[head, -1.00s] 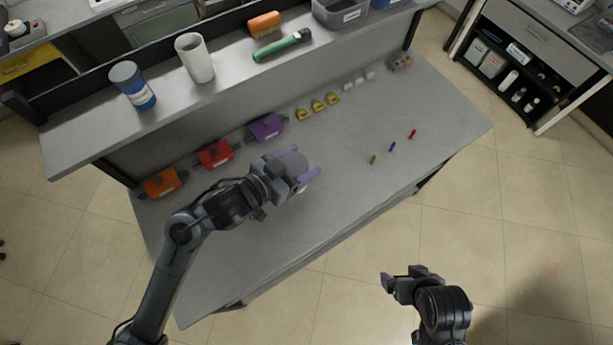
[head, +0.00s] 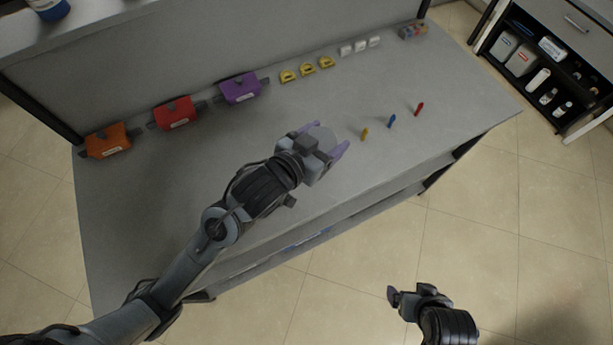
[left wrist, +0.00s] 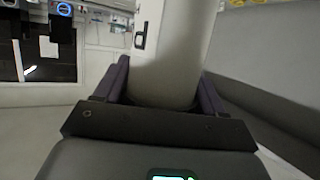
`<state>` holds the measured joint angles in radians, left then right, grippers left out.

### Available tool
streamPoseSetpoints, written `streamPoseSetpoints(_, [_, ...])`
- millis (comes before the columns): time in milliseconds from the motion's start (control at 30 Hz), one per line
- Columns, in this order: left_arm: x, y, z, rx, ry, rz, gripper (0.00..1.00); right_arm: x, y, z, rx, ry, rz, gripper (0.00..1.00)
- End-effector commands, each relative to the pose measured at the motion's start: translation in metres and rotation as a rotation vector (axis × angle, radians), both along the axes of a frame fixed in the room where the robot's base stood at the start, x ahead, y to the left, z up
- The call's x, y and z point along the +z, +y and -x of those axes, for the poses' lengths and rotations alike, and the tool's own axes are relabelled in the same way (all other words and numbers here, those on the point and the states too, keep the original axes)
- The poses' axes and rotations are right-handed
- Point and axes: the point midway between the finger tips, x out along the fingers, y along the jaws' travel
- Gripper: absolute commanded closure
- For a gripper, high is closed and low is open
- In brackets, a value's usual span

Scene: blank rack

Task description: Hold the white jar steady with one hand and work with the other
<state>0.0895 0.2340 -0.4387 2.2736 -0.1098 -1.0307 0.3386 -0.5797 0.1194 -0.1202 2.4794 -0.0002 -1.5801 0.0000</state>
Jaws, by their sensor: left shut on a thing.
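In the left wrist view a white jar (left wrist: 172,50) stands out as a pale cylinder between the two purple fingers of my left gripper (left wrist: 165,92). The gripper is shut on it; a dark mark shows on the jar's side. In the head view my left gripper (head: 323,138) is over the middle of the bench, near the front edge, with a pale shape between its fingers. The jar's lower end is hidden. My right gripper (head: 409,291) is low at the bottom right, off the bench, with its fingers apart and nothing seen between them.
On the grey bench (head: 235,135) stand yellow (head: 364,134), blue (head: 391,121) and red (head: 419,109) small pegs, right of my left gripper. Orange (head: 108,141), red (head: 176,114) and purple (head: 240,88) bins line the back, with yellow pieces (head: 307,69) beside them.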

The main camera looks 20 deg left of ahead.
Motion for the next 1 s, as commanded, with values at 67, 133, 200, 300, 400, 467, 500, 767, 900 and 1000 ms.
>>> streamPoseSetpoints(67, [-0.026, -0.004, -0.001, -0.003, -0.004, 0.002, 1.00, -0.034, 0.000, 0.000, -0.001, 0.000, -0.001, 0.07])
streamPoseSetpoints(133, [-0.036, -0.008, -0.001, -0.008, -0.002, 0.002, 1.00, -0.049, 0.001, 0.000, -0.001, 0.000, -0.002, 0.07])
streamPoseSetpoints(200, [-0.044, -0.011, -0.001, -0.014, -0.002, 0.002, 1.00, -0.062, 0.001, 0.000, -0.001, 0.000, -0.002, 0.07])
streamPoseSetpoints(300, [-0.053, -0.013, -0.001, -0.018, -0.003, 0.001, 1.00, -0.075, 0.001, 0.000, -0.001, 0.000, -0.002, 0.07])
streamPoseSetpoints(400, [-0.060, -0.014, -0.002, -0.021, -0.002, 0.000, 1.00, -0.085, 0.001, 0.000, -0.001, 0.000, -0.002, 0.07])
streamPoseSetpoints(467, [-0.062, -0.014, -0.003, -0.020, -0.001, 0.000, 1.00, -0.088, 0.001, 0.000, -0.001, 0.000, -0.002, 0.07])
streamPoseSetpoints(500, [-0.063, -0.014, -0.003, -0.019, -0.001, 0.000, 1.00, -0.090, 0.001, 0.000, -0.001, 0.000, -0.002, 0.07])
streamPoseSetpoints(767, [-0.078, 0.008, -0.015, -0.016, 0.003, -0.003, 1.00, -0.083, 0.000, 0.000, -0.001, 0.000, -0.001, 0.07])
streamPoseSetpoints(900, [-0.096, 0.033, -0.029, -0.016, 0.002, -0.005, 1.00, -0.081, 0.000, 0.000, 0.000, -0.001, 0.000, 0.07])
streamPoseSetpoints(1000, [-0.109, 0.051, -0.038, -0.017, 0.002, -0.005, 1.00, -0.082, 0.000, 0.000, 0.001, -0.001, 0.001, 0.07])
